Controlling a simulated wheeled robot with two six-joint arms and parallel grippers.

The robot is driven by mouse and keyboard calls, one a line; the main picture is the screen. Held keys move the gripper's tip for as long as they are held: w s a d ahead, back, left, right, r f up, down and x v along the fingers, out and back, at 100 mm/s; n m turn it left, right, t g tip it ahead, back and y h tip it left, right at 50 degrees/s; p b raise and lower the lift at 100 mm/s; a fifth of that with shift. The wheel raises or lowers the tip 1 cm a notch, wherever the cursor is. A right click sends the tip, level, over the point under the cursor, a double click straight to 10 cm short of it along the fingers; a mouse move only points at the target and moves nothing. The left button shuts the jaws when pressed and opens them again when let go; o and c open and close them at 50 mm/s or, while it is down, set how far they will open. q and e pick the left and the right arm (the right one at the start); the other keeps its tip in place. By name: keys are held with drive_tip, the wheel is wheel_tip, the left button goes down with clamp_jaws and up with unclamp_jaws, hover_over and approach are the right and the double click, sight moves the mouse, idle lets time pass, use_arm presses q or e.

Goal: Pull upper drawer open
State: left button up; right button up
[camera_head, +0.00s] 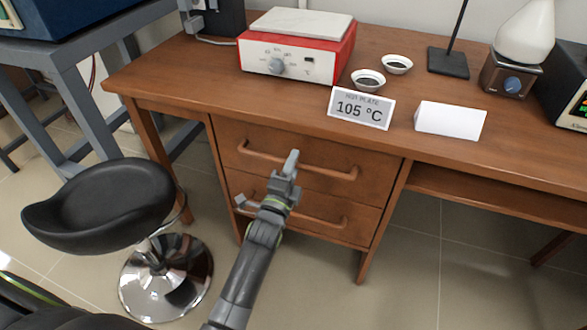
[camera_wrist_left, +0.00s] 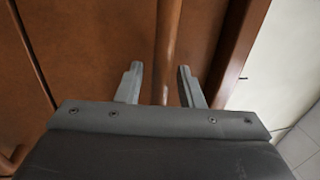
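The wooden desk has an upper drawer (camera_head: 228,137) and a lower drawer (camera_head: 234,185), both looking shut. The upper drawer handle (camera_head: 315,165) is a long wooden bar. The lower drawer handle (camera_head: 320,218) is partly hidden by my left arm. My left gripper (camera_head: 267,181) is open in front of the drawers. In the left wrist view, a handle bar (camera_wrist_left: 168,50) runs between the open fingers (camera_wrist_left: 160,84), near one finger. It looks like the lower handle, with floor beyond the drawer edge; contact cannot be told. My right gripper is not in view.
A black stool (camera_head: 105,205) stands left of the drawers. On the desktop are a red hot plate (camera_head: 290,62), a 105 °C sign (camera_head: 360,108), a blank white card (camera_head: 450,120) and two small dishes (camera_head: 368,80). Floor in front right is clear.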

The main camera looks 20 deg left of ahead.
use_arm(q)
drive_tip(key=shift+w, duration=0.2)
drive_tip(key=shift+c, duration=0.4)
clamp_jaws()
drive_tip(key=shift+s, duration=0.1)
